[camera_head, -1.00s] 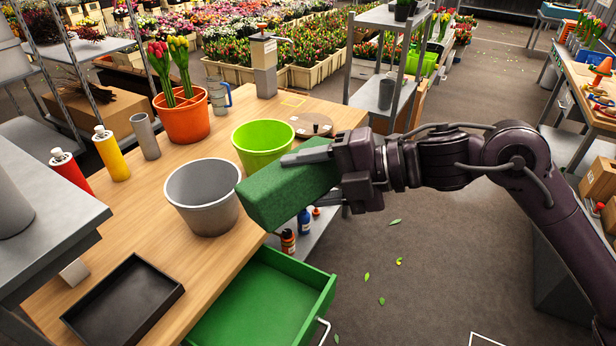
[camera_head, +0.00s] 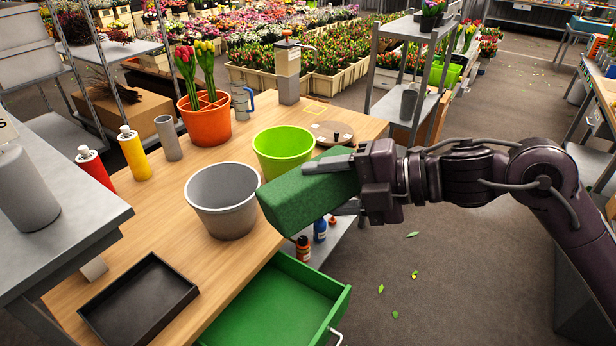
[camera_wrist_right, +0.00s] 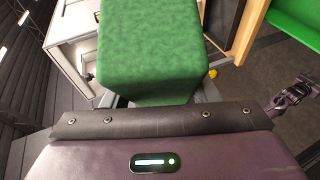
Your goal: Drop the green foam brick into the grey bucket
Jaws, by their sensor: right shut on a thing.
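The green foam brick (camera_head: 308,193) is held up at the right edge of the wooden table, its left end close to the grey bucket in the picture. My right gripper (camera_head: 335,183) comes in from the right and is shut on the brick. In the right wrist view the brick (camera_wrist_right: 150,45) fills the upper middle. The grey bucket (camera_head: 222,203) stands upright on the table, left of the brick, and looks empty.
A lime green bucket (camera_head: 283,148) stands just behind the brick, and an orange pot (camera_head: 207,122) of tulips is farther back. A green drawer (camera_head: 270,312) is open below the table edge. A black tray (camera_head: 137,300) lies at the front left.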

